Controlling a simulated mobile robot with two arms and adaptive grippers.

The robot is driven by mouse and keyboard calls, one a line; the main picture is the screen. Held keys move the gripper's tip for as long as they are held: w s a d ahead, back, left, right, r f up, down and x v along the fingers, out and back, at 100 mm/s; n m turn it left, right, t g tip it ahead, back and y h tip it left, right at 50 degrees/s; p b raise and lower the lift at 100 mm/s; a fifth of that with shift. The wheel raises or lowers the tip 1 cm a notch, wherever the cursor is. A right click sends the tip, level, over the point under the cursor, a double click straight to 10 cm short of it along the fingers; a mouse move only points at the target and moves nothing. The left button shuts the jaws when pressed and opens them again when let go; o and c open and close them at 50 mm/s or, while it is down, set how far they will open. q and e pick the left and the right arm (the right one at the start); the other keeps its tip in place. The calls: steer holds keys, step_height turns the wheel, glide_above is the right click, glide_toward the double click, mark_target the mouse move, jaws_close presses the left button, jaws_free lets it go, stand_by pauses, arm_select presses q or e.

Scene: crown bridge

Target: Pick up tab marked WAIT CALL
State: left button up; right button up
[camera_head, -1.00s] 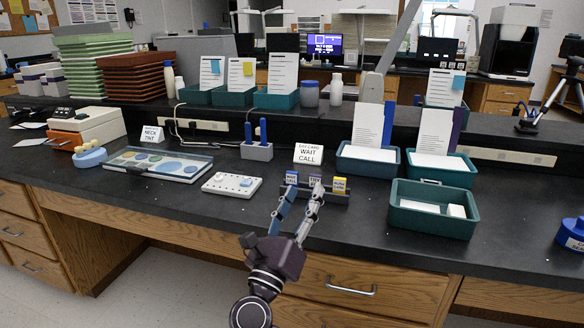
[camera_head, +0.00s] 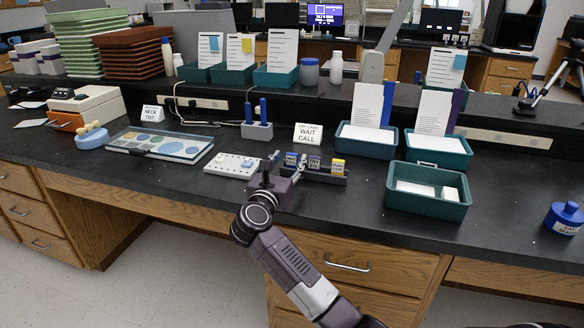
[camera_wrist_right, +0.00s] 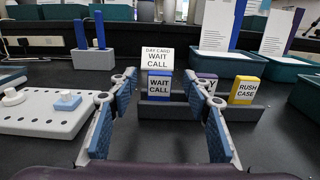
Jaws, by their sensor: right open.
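The blue tab marked WAIT CALL (camera_head: 291,159) stands upright at the left end of a dark rack (camera_head: 325,179). It also shows in the right wrist view (camera_wrist_right: 160,87), centred beyond the fingers. My right gripper (camera_head: 285,166) is open and empty at the near left side of the rack. In the right wrist view (camera_wrist_right: 160,80) its fingers appear on either side of the tab, with a gap to each; they look short of it. The right finger partly hides a purple tab (camera_wrist_right: 212,87). My left gripper is out of view.
A yellow RUSH CASE tab (camera_head: 337,166) stands at the rack's right end. A DAY CARD WAIT CALL sign (camera_head: 308,134) is behind the rack. A white pegboard (camera_head: 233,165) lies close on the left. A teal tray (camera_head: 428,207) stands to the right.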

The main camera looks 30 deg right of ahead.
steer(key=shift+w+d, duration=0.3)
steer(key=shift+d, duration=0.1)
steer(key=c, duration=1.2)
steer(key=shift+r, duration=0.1)
